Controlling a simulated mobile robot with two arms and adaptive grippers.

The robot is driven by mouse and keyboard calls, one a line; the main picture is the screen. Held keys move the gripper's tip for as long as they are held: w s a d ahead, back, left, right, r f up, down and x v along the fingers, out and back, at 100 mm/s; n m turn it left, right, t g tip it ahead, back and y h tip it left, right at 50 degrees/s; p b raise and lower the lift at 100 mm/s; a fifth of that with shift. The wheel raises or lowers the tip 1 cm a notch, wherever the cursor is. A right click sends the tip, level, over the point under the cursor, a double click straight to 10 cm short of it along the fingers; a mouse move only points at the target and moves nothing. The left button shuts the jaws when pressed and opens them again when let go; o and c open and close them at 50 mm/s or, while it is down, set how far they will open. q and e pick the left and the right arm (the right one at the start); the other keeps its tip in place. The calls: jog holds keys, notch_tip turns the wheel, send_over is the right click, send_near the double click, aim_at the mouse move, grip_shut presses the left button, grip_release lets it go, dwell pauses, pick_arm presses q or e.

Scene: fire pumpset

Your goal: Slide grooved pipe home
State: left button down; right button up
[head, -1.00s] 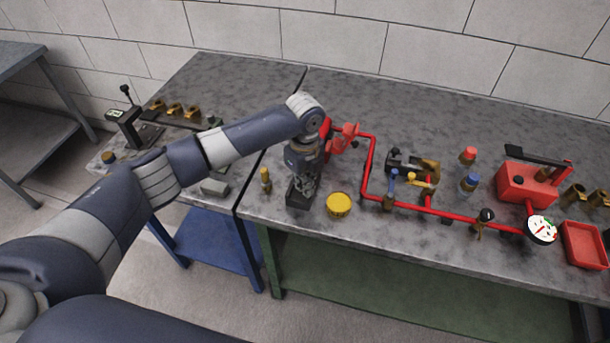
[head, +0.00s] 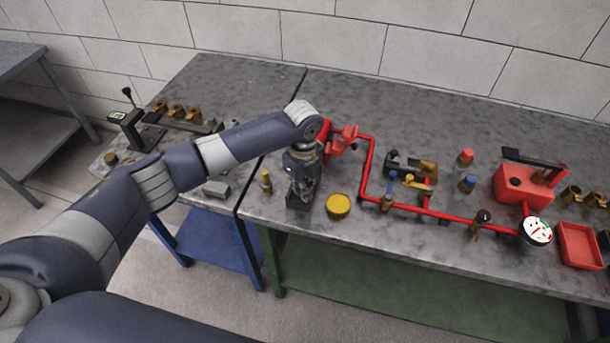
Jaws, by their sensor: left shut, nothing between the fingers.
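A red pipe run (head: 365,170) lies along the grey bench, bending from the red fitting at its left end down and across to the right. I cannot tell which stretch is the grooved pipe or see its grooves. My left gripper (head: 299,198) points down at the bench, left of the pipe run and beside a yellow round tin. It is shut with nothing seen between its fingers; its fingertips are close to a dark block, contact unclear. A red fitting (head: 345,137) stands just right of my left wrist, which partly hides the pipe's left end. My right gripper is not in view.
The yellow tin (head: 338,206) and a small brass bottle (head: 266,181) flank the gripper. Brass valves (head: 387,201), a red pump box (head: 522,184), a gauge (head: 537,230) and a red tray (head: 579,245) stand to the right. The bench's back strip is clear.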

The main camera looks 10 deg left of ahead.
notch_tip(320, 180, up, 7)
jog(key=p, duration=0.6)
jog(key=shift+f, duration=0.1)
dwell(0.4)
